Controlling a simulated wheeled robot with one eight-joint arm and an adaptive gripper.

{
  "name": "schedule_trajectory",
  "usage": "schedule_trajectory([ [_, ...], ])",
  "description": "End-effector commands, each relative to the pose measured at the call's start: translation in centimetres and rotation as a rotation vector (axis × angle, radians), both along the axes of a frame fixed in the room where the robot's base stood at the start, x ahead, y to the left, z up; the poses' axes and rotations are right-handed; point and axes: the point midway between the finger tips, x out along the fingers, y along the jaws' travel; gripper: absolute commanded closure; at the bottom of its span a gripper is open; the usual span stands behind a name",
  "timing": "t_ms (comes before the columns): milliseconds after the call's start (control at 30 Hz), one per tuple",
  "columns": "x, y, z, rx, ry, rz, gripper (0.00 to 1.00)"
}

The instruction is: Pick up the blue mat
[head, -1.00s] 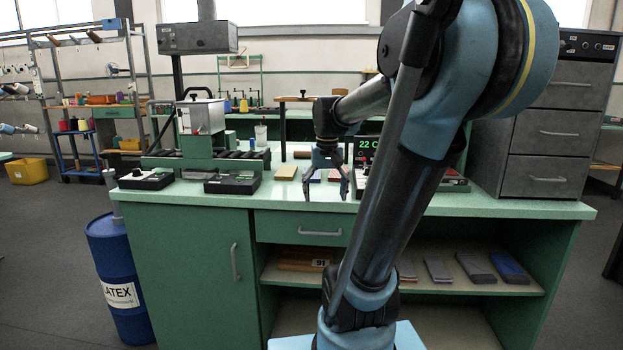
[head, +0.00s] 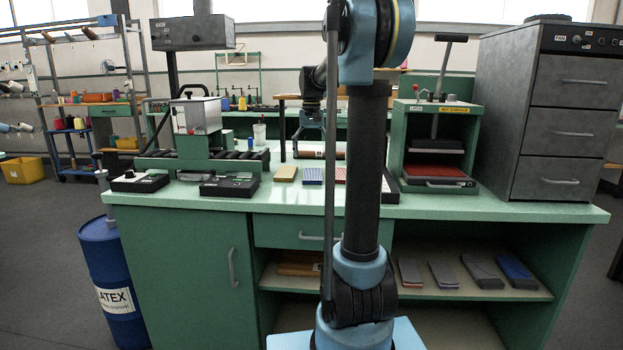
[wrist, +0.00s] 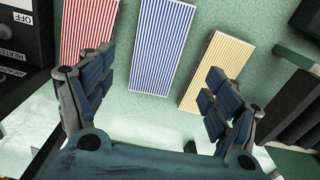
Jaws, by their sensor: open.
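The blue mat (head: 312,176) is a blue-and-white striped slab lying flat on the green bench top. It lies between a yellow striped mat (head: 286,173) and a red one (head: 340,175). In the wrist view the blue mat (wrist: 163,42) lies ahead, in the gap between my fingers, with the red mat (wrist: 88,28) on the left and the yellow mat (wrist: 217,68) on the right. My gripper (wrist: 160,68) is open and empty, apart from the mats. In the head view my gripper (head: 310,135) is raised above the bench, partly hidden by my arm.
A press (head: 437,140) and a grey drawer cabinet (head: 560,110) stand on the right. A roller machine (head: 200,140) and control boxes stand on the left. A shelf (head: 470,290) below holds several slabs, one dark blue (head: 515,268). A LATEX drum (head: 112,270) stands beside the bench.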

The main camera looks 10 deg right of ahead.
Motion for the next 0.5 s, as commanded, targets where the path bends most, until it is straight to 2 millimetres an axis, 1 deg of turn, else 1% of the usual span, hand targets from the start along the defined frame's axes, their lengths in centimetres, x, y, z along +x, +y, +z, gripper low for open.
schedule_trajectory([
  [367, 0.0, -0.1, -2.9, 0.0, 0.001, -0.001, 0.18],
  [500, -0.1, -0.3, -4.7, 0.0, 0.001, -0.001, 0.18],
])
